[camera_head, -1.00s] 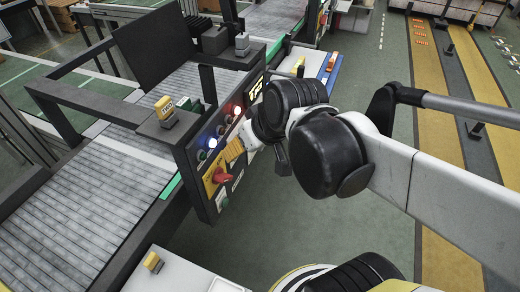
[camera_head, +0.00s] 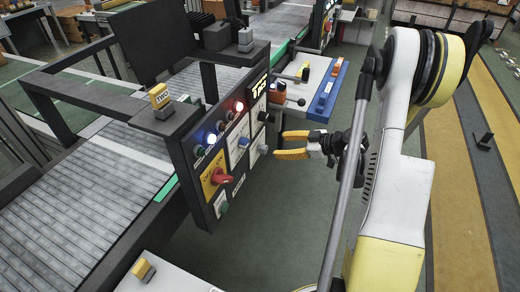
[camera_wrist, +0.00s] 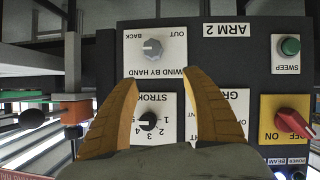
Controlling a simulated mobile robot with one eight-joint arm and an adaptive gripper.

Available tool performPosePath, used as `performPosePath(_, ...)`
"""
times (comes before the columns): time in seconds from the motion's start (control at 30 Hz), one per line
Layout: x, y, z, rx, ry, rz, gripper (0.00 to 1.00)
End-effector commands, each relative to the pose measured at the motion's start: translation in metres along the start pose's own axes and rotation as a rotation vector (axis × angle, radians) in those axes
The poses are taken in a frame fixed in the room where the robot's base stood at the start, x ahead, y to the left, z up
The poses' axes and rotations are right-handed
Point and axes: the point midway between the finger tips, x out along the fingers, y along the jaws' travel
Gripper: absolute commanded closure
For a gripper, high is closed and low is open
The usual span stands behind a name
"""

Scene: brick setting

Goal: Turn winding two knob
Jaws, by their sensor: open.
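The grey "WIND BY HAND" knob (camera_wrist: 152,48) sits on a white plate marked OUT and BACK, on the dark panel labelled ARM 2. It shows upside down in the wrist view. In the head view a small grey knob (camera_head: 263,149) stands out from the panel's right part. My gripper (camera_head: 279,144) is open and empty, its orange-yellow fingers pointing left at the panel, apart from that knob. In the wrist view my gripper (camera_wrist: 161,78) has the grey knob just beyond its fingertips, left of centre. The black STROKE knob (camera_wrist: 148,120) shows between the fingers.
A red switch on a yellow plate (camera_head: 210,181), a green button (camera_head: 223,208) and lit lamps share the panel. A black knob (camera_head: 265,117) is above the grey one. A blue-edged bench (camera_head: 323,98) stands behind. The floor right of the panel is clear.

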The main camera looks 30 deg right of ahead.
Motion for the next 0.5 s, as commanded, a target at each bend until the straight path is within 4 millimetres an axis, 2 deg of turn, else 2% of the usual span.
performPosePath(0.03,-0.001,0.003,0.016,-0.025,0.024,0.013,0.44)
performPosePath(0.17,-0.003,0.006,0.033,-0.079,0.067,0.03,0.44)
performPosePath(0.33,0.007,0.006,0.036,-0.095,0.078,0.031,0.44)
performPosePath(0.5,0.039,0.006,0.033,-0.095,0.077,0.029,0.44)
